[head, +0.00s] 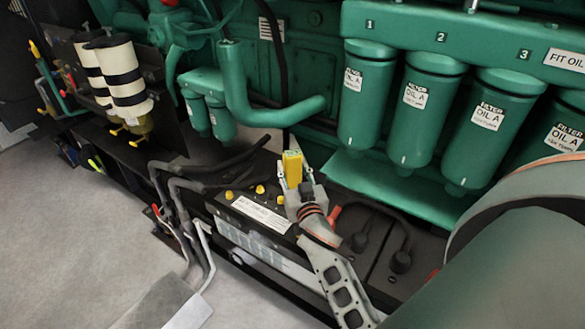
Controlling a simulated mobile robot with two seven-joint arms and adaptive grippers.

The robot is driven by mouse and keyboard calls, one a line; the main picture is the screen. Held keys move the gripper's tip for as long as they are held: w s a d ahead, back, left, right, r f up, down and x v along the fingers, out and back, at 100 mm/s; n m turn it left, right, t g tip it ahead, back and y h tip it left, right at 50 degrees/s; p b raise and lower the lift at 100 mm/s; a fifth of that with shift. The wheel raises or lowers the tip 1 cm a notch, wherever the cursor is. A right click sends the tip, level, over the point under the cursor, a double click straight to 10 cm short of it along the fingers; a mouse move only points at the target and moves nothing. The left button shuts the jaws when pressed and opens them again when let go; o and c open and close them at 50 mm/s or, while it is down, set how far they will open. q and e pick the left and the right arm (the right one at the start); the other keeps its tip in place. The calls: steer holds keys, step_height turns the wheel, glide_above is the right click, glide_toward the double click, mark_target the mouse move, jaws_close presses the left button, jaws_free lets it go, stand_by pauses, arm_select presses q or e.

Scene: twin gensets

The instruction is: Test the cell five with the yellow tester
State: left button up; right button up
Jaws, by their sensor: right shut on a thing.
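The yellow tester (292,163) stands upright in my right gripper (293,177), which is shut on it. The gripper is above the black battery (262,214), beside its row of yellow cell caps (229,195). Another cap (260,189) shows just left of the gripper. The gripper and tester hide part of the battery top, and I cannot tell which cap is cell five. I cannot tell whether the tester's lower end touches the battery.
Thick black cables (190,170) cross the battery's left end. A second black battery (385,250) with a red terminal cover lies to the right. Green oil filters (425,105) and a bent green pipe (270,112) hang close behind. Open grey floor (70,250) lies left.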

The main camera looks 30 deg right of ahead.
steer(key=shift+f, duration=0.5)
stand_by(1.2)
steer(key=shift+r, duration=0.1)
